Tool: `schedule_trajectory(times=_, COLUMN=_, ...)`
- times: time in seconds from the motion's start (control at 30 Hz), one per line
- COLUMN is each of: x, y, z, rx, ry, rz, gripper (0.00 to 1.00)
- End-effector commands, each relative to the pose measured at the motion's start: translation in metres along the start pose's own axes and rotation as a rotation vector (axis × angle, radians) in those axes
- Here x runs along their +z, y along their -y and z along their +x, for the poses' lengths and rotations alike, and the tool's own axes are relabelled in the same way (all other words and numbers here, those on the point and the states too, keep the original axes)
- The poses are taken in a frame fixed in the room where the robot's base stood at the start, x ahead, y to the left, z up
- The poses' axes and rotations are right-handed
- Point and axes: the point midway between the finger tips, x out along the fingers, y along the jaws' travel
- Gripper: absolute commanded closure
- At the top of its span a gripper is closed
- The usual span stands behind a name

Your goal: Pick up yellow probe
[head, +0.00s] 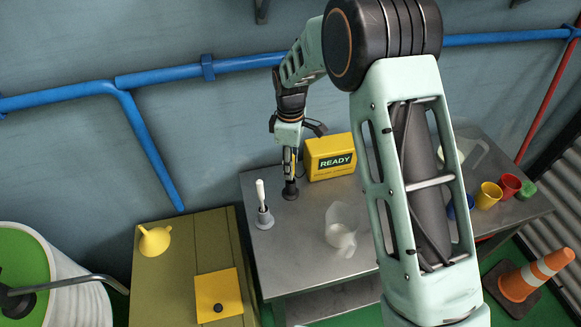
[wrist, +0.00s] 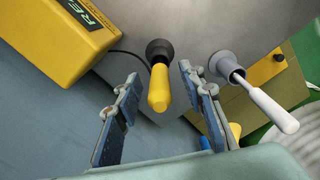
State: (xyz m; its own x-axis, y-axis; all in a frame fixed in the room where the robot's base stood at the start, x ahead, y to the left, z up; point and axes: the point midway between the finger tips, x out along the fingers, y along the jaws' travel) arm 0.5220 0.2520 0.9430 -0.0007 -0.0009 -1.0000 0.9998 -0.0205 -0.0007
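The yellow probe (wrist: 159,88) stands in a small black holder (wrist: 159,50) on the metal table. In the wrist view it lies between the two blue-padded fingers of my gripper (wrist: 160,76), with a visible gap on each side. My gripper is open and reaches down from above. In the head view my gripper (head: 290,163) is right over the black holder (head: 290,190) and hides most of the probe. A black cable runs from the holder toward the yellow READY box (head: 330,157).
A white-handled probe (head: 261,194) in a grey holder (head: 264,218) stands close by on the left. A clear jug (head: 341,237) is in front. Coloured cups (head: 488,195) stand at the table's right. An olive cabinet (head: 175,285) adjoins the table's left.

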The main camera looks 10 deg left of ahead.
Motion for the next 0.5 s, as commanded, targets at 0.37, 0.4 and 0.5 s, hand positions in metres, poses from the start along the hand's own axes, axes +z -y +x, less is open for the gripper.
schedule_trajectory(times=0.37, x=-0.0001, y=-0.0002, z=0.0010, rx=0.001, ry=-0.001, rz=0.000, gripper=0.80)
schedule_trajectory(times=0.4, x=-0.0001, y=-0.0002, z=0.0010, rx=0.001, ry=-0.001, rz=0.000, gripper=0.84)
schedule_trajectory(times=0.5, x=-0.0001, y=-0.0003, z=0.0009, rx=0.001, ry=-0.001, rz=0.001, gripper=0.95)
